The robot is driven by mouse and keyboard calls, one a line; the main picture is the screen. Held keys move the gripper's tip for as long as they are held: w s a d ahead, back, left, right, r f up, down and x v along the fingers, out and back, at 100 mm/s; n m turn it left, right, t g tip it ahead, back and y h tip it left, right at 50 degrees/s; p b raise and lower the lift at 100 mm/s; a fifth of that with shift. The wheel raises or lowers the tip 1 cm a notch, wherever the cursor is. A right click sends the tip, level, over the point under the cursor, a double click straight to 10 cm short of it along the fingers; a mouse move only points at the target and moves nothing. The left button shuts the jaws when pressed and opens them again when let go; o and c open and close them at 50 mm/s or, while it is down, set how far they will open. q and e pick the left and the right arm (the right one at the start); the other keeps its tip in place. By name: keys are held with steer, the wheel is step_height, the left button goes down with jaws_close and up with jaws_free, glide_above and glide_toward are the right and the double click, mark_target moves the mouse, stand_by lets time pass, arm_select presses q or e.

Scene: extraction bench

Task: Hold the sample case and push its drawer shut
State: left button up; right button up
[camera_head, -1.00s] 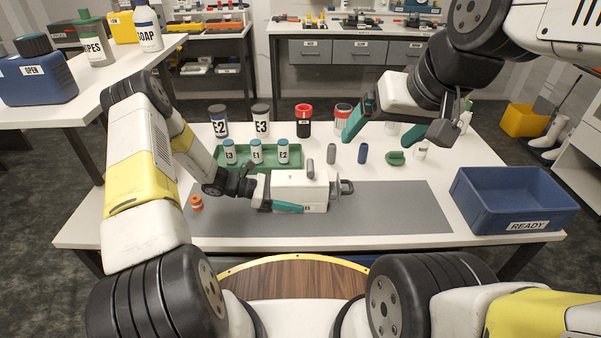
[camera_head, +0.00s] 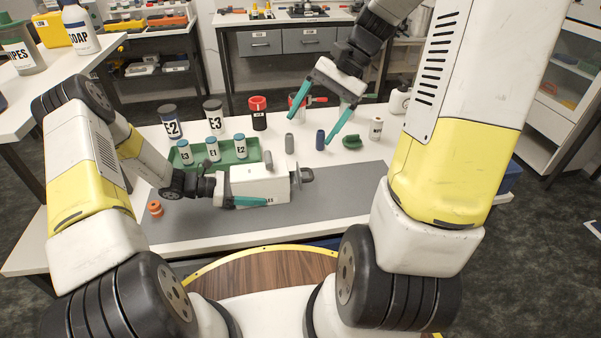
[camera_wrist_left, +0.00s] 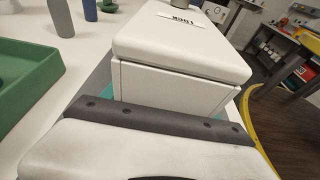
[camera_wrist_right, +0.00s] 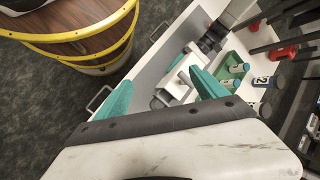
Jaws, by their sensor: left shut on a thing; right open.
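The white sample case (camera_head: 258,184) lies on the grey mat. My left gripper (camera_head: 250,200) is shut on it from its left end, one teal finger along the near side. The far finger is hidden behind the case. The case also fills the middle of the left wrist view (camera_wrist_left: 180,42). The dark drawer front with a handle (camera_head: 304,175) is at the case's right end, seeming to stand slightly out. My right gripper (camera_head: 310,129) is open and empty, above the table behind and right of the case. The case shows between its fingers in the right wrist view (camera_wrist_right: 176,88).
A green tray (camera_head: 180,166) with small labelled bottles is behind the case. A grey vial (camera_head: 289,143), a blue vial (camera_head: 320,139) and a green item (camera_head: 351,142) stand near my right gripper. An orange item (camera_head: 155,208) is at the left. The mat (camera_head: 345,190) right of the case is clear.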

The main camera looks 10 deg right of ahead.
steer(key=w+d+f+m+y, duration=0.2)
steer(key=w+f+m+y, duration=0.1)
steer(key=f, duration=0.5)
steer(key=w+d+f+m+y, duration=0.2)
steer(key=w+f+m+y, duration=0.1)
steer(key=f, duration=0.5)
steer(key=w+d+f+m+t+y, duration=0.1)
steer(key=w+f+m+y, duration=0.3)
steer(key=f, duration=0.5)
steer(key=shift+d+m+y, duration=0.6)
steer(key=shift+d+y, duration=0.2)
steer(key=shift+d, duration=0.05)
steer(key=shift+a+f, duration=0.1)
steer(key=shift+a, duration=0.1)
steer(key=a, duration=0.7)
